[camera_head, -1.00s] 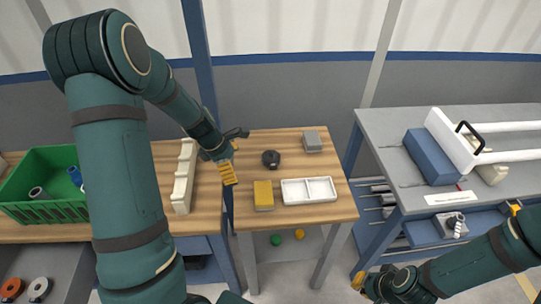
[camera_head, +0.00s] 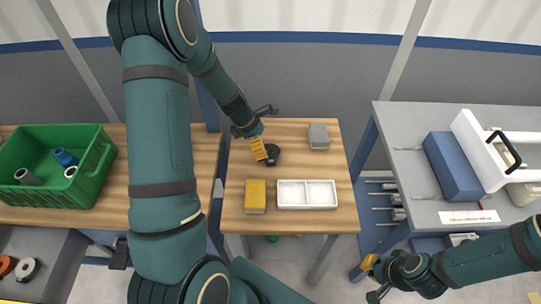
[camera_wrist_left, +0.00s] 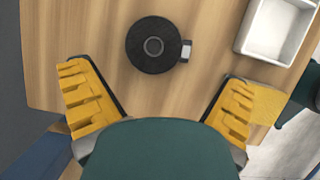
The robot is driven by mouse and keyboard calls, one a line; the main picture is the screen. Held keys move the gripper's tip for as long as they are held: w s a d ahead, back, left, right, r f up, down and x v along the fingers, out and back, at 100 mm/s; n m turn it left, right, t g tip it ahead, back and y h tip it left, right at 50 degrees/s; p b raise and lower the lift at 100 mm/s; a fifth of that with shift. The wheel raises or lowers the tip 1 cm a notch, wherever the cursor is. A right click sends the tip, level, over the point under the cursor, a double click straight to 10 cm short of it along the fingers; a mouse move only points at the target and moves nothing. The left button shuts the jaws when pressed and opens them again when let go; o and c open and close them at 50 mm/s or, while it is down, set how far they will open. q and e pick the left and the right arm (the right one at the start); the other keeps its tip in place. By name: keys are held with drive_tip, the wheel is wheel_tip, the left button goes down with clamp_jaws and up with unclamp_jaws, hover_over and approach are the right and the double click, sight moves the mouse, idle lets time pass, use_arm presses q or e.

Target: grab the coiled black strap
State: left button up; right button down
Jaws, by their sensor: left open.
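The coiled black strap (camera_head: 273,153) lies flat on the small wooden table. In the left wrist view the coil (camera_wrist_left: 153,45) is a round black disc with a hole in its middle and a light metal buckle on its right side. My left gripper (camera_head: 262,152) is open and empty, close to the left side of the coil in the head view. In the left wrist view its yellow fingers (camera_wrist_left: 158,103) are spread wide, with the coil ahead of them and not between them. My right gripper (camera_head: 372,279) is low at the right, off the table; its jaws are unclear.
The small table (camera_head: 297,223) also holds a grey block (camera_head: 318,136), a yellow sponge-like block (camera_head: 255,196) and a white two-part tray (camera_head: 306,194). A green crate (camera_head: 92,188) stands at the left. A grey bench (camera_head: 418,209) stands at the right.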

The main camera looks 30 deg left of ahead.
sight(270, 153)
use_arm(q)
drive_tip(key=shift+w+b+x, duration=0.2)
drive_tip(key=shift+b+x, duration=0.5)
drive_tip(key=shift+x, duration=2.35)
drive_tip(key=shift+d+r, duration=0.1)
drive_tip(key=c, duration=1)
